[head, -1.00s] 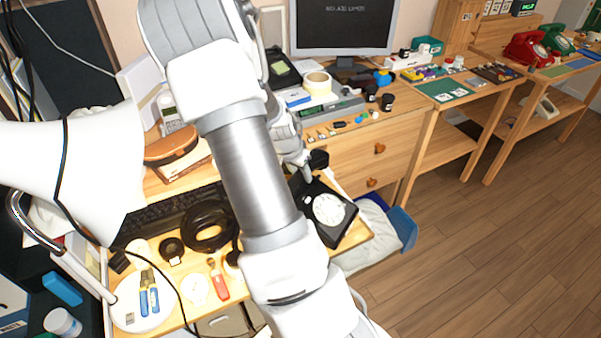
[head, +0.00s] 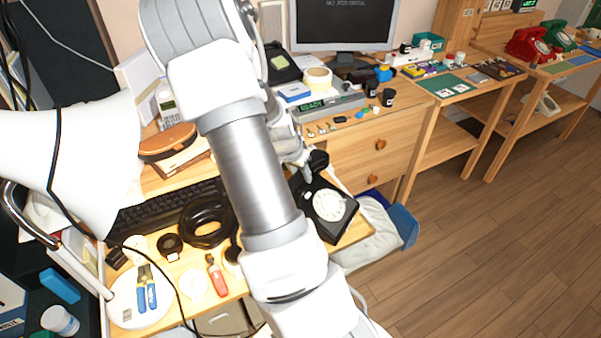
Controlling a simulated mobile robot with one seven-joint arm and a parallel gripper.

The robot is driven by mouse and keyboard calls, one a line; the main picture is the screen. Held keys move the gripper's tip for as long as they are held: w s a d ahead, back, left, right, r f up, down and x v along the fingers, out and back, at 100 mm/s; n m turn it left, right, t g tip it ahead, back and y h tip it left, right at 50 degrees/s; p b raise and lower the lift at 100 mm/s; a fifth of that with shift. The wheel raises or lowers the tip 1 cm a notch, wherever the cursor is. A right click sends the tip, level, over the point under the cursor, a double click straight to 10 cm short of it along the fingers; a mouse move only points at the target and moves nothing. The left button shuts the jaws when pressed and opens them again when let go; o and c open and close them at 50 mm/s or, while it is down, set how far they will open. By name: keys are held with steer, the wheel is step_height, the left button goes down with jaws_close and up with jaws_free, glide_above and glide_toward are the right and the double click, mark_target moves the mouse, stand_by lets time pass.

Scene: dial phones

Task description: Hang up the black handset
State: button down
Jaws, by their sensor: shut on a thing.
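The black dial phone (head: 343,226) with its white dial (head: 328,205) sits at the right front corner of the desk. One rounded black end of the black handset (head: 318,160) shows just behind the phone body. My gripper (head: 303,166) is beside that end, at the phone's rear left, shut on the handset. My own arm hides most of the handset, the left side of the phone and much of the gripper. I cannot tell whether the handset touches the cradle.
A black ring-shaped object (head: 207,222) and a keyboard (head: 160,208) lie left of my arm. A drawer unit (head: 350,155) stands behind the phone, carrying a tape roll (head: 318,77) and small items. Red (head: 527,46) and green (head: 560,37) phones stand far right. Open floor lies at right.

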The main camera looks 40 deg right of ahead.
steer(key=shift+c, duration=2)
jaws_free()
steer(key=p+v, duration=0.6)
steer(key=v, duration=1.1)
steer(key=shift+r, duration=0.25)
steer(key=shift+a, duration=0.1)
steer(key=s+a+r+n+t+y+p, duration=0.1)
steer(key=s+a+r+n+p, duration=0.1)
steer(key=s+a+r+n, duration=0.2)
steer(key=s+a+r+n+t+y+p, duration=0.2)
steer(key=s+a+r+n, duration=0.2)
steer(key=a+r, duration=0.6)
steer(key=s+a+r+n+t+y+p, duration=0.1)
steer(key=s+a+r+n+p, duration=0.1)
steer(key=s+a+r+n, duration=0.2)
steer(key=a+r+n, duration=0.3)
steer(key=a, duration=0.4)
steer(key=shift+a+t, duration=0.3)
